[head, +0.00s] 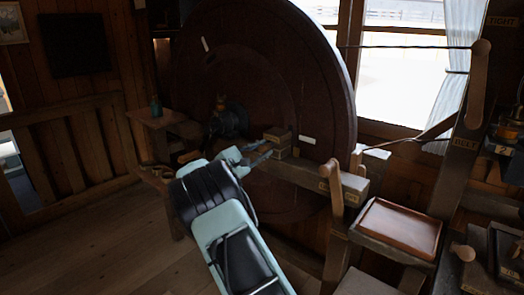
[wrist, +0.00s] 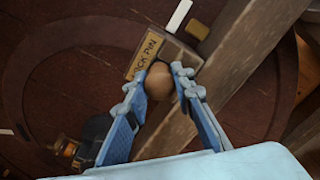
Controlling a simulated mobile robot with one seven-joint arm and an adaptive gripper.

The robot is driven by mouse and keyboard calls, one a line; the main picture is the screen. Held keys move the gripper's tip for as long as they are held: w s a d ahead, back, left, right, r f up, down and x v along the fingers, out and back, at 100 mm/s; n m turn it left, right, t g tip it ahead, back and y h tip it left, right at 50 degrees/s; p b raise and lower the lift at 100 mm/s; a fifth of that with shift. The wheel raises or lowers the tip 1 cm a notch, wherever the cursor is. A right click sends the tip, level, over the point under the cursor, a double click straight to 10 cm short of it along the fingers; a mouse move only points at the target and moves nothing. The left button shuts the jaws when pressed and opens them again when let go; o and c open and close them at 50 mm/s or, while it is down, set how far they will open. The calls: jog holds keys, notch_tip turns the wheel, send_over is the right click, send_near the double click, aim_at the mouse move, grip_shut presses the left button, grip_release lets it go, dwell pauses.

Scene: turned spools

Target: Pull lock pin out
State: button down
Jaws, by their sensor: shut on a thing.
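The lock pin shows in the wrist view as a round, tan wooden knob (wrist: 160,84) beside a wooden block (wrist: 180,55) with a plate reading "...CK PIN" (wrist: 145,55). My gripper (wrist: 161,80) has one blue finger on each side of the knob and is shut on it. The pin's shaft is hidden, so how deep it sits cannot be told. In the head view my gripper (head: 262,154) is beside the labelled block (head: 277,140) on a wooden beam (head: 310,176). The knob cannot be made out there.
A large dark red wheel (head: 325,75) stands behind the beam. An upright wooden lever (head: 333,185) stands at the beam's right end, near a brown tray (head: 400,228). A taller lever (head: 478,85) stands further right. A small bench (head: 165,118) is at left; the floor at left is clear.

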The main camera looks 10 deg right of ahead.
jog(key=b+v, duration=0.1)
jog(key=v, duration=0.2)
jog(key=shift+s+a+f, duration=0.1)
jog(key=shift+a, duration=0.1)
jog(key=c, duration=1.6)
grip_release()
send_near(260, 150)
jog(key=v, duration=0.4)
jog(key=shift+s+a+f, duration=0.1)
jog(key=shift+s+a, duration=0.05)
jog(key=shift+s, duration=0.05)
